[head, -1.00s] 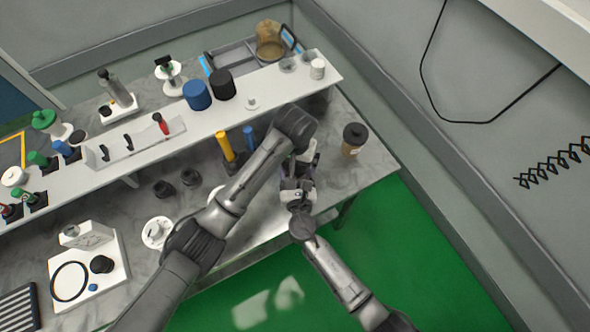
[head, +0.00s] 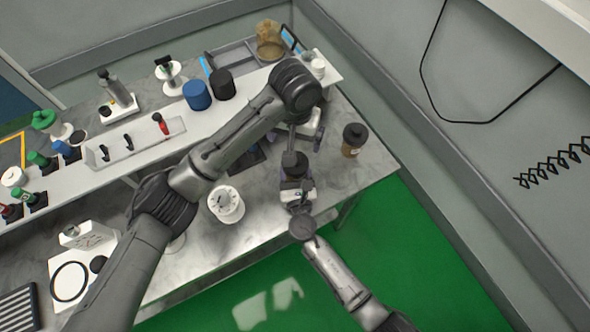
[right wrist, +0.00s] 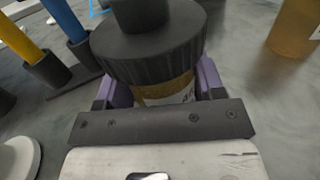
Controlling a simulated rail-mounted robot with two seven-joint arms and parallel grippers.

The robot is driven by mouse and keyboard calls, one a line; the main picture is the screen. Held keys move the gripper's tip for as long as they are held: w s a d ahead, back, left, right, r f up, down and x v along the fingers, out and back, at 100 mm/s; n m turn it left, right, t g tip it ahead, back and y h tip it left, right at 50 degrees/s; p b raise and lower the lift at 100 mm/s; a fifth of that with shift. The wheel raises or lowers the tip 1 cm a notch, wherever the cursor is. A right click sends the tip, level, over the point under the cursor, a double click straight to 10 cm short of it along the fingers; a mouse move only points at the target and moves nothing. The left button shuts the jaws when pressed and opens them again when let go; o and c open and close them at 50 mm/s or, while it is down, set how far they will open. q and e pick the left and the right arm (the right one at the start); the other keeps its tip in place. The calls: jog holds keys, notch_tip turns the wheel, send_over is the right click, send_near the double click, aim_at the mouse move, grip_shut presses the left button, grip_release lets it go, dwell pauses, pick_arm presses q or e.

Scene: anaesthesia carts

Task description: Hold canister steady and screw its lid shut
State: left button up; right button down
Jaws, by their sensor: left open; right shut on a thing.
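The canister (right wrist: 165,90) is amber with a pale label. Its wide black ribbed lid with a raised knob (right wrist: 148,45) sits on top; I cannot tell how tight it is. The lid also shows in the head view (head: 294,164). My right gripper (right wrist: 155,92), with purple fingers, is shut around the canister's body below the lid and holds it upright near the bench's front edge. In the head view, my right gripper (head: 296,190) is partly hidden. My left gripper (head: 304,136) is open and empty, just beyond the lid in the picture and apart from it.
A second amber jar with a black lid (head: 354,140) stands to the right on the bench. A white round dial-like object (head: 226,204) is to the left. A raised white shelf (head: 150,140) with bottles and jars runs behind. Green floor lies in front.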

dwell(0.4)
jog(key=shift+c, duration=0.8)
grip_release()
jog(key=shift+s, duration=0.1)
jog(key=s+d, duration=0.1)
jog(key=s, duration=1.2)
jog(key=shift+s+d+p, duration=0.25)
jog(key=shift+s+p, duration=0.05)
jog(key=shift+p, duration=0.05)
